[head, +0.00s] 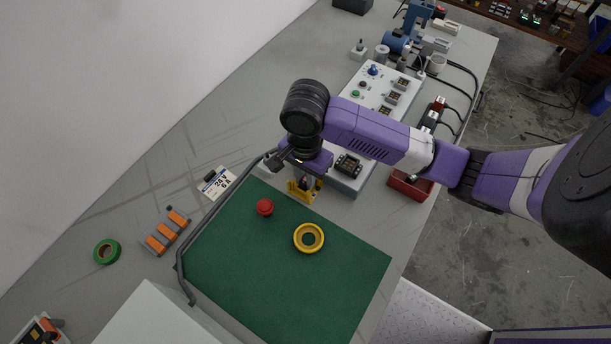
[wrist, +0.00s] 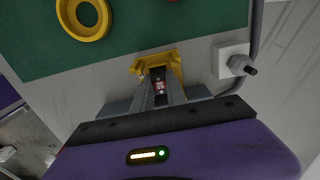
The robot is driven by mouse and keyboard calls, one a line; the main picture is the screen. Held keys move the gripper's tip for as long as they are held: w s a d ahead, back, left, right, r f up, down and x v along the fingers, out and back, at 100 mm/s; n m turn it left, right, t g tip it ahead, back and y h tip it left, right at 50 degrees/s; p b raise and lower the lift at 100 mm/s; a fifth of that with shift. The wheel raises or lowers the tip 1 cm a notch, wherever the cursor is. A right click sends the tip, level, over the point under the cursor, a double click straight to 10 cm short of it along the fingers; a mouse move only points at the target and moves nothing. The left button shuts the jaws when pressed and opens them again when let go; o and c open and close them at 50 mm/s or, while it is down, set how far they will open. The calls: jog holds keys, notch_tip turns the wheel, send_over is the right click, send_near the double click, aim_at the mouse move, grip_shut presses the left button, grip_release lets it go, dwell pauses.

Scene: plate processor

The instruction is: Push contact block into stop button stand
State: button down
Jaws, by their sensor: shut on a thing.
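The yellow stop button stand (head: 300,194) sits at the far edge of the green mat, directly below my gripper (head: 305,180). In the wrist view the stand (wrist: 146,64) lies just ahead of my fingertips (wrist: 160,92). My gripper is shut on a small dark contact block (wrist: 159,84) with red and white marks. The block is at the stand's opening; whether it touches or is seated inside cannot be told. The fingers hide most of the block. A red button head (head: 265,207) and a yellow ring (head: 309,251) lie on the mat.
The green mat (head: 290,290) is mostly clear. A grey bar or cable (head: 180,255) runs along its left side. A control panel (head: 371,94) stands behind my gripper, with a red bin (head: 411,187) to the right. Orange-topped parts (head: 167,232) and green tape (head: 107,252) lie left.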

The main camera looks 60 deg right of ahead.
jog(key=c, duration=1.3)
grip_release()
jog(key=shift+o, duration=0.2)
notch_tip(320, 180, up, 8)
jog(key=shift+f+p, duration=0.15)
jog(key=shift+p, duration=0.55)
